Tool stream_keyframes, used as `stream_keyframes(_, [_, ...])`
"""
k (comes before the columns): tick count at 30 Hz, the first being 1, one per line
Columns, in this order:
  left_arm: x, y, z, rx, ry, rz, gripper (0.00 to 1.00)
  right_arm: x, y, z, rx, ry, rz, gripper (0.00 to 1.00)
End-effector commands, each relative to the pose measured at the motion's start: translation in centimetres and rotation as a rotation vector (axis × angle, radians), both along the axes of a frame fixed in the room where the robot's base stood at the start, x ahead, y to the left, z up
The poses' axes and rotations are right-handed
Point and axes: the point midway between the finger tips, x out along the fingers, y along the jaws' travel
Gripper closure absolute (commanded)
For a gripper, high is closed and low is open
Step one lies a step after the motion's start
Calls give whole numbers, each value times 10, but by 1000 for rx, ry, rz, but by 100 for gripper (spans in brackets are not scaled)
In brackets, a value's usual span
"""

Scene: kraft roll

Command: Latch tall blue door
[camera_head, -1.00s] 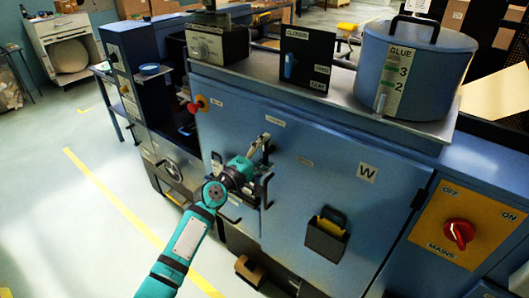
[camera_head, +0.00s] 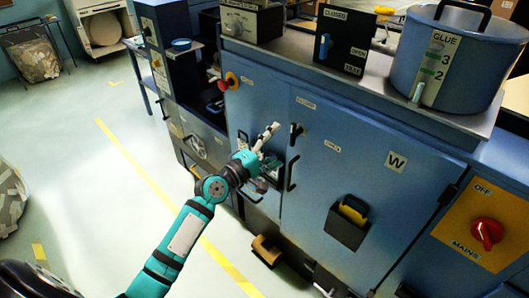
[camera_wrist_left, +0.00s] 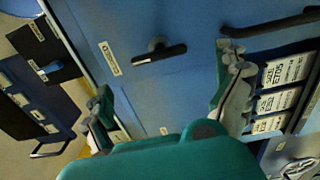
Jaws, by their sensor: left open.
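The tall blue door (camera_head: 330,185), marked W, stands on the front of the blue machine and looks flush with it. A small black latch lever (camera_head: 296,133) sits near its upper left edge, roughly upright. A black bar handle (camera_head: 291,174) is below it. My left gripper (camera_head: 268,142) is open and empty, just left of the lever in the head view. In the left wrist view the open fingers (camera_wrist_left: 165,100) are spread apart, and the black lever (camera_wrist_left: 160,53) shows beyond the gap between them, apart from both. My right gripper is not seen.
A narrower blue panel (camera_head: 255,112) lies left of the door. A black pocket (camera_head: 347,222) hangs on the door. A red mains switch (camera_head: 487,232) is at the right, a glue pot (camera_head: 450,60) on top. Open floor (camera_head: 90,190) with a yellow line lies left.

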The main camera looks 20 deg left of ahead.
Motion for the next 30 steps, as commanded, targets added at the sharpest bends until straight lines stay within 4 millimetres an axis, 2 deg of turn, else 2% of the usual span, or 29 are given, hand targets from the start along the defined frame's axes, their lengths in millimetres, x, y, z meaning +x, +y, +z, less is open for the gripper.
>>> stream_keyframes(3, [-22, 8, -1, 1, 2, -1, 0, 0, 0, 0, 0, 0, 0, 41])
stream_keyframes(9, [-40, 15, 0, -2, 1, 0, 0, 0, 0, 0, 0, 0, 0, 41])
stream_keyframes(26, [-43, 16, -1, 0, 2, 1, 0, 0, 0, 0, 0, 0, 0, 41])
stream_keyframes(28, [-42, 17, -10, 15, 15, 7, 0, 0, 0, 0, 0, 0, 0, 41])
stream_keyframes(30, [-42, 20, -33, 53, 46, 21, 0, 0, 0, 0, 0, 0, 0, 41])
